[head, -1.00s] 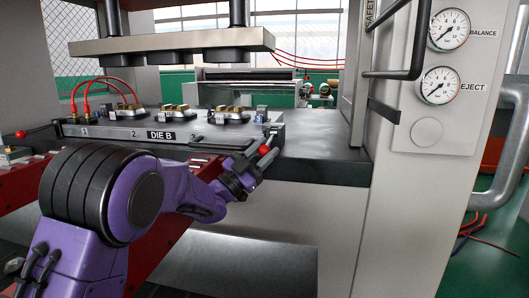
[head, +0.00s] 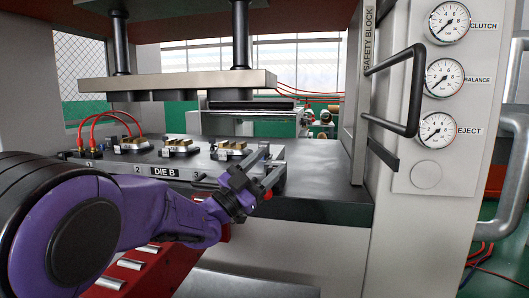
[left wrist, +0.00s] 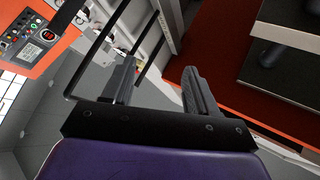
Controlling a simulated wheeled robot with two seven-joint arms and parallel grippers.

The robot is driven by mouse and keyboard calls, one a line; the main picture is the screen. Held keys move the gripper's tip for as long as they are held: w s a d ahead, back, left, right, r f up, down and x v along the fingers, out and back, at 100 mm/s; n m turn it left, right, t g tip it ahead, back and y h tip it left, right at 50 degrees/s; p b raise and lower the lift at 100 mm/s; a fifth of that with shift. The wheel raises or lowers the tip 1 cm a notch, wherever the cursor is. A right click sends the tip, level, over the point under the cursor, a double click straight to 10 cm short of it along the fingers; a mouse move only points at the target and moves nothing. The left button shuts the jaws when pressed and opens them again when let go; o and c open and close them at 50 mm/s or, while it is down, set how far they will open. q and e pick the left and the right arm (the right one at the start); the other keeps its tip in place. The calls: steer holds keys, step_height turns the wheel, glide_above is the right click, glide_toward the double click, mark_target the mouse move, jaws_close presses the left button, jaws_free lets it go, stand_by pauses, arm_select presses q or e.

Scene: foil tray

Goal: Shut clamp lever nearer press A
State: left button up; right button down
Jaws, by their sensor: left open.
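The DIE B block (head: 140,182) lies on the dark press bed, with several brass-coloured parts on top. My left gripper (head: 270,160) is at the block's front right corner. Its two fingers are spread and nothing shows between them. A small red spot (head: 267,195), which looks like a clamp lever's knob, shows just below the fingers. The rest of that lever is hidden behind my gripper. In the left wrist view, the open left fingers (left wrist: 160,70) point past the press. No label reading press A is visible. My right gripper is out of view.
The upper platen (head: 180,86) hangs above the die on two dark columns. A grey upright with a black handle (head: 416,90) and gauges stands at right. The bed (head: 325,170) right of the die is clear. Red hoses (head: 105,122) arch at the left.

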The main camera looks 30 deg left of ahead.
arm_select(q)
steer(key=s+d+r+p, duration=0.3)
steer(key=s+p, duration=0.3)
steer(key=s, duration=0.1)
steer(key=shift+d+p, duration=0.2)
steer(key=shift+p, duration=0.1)
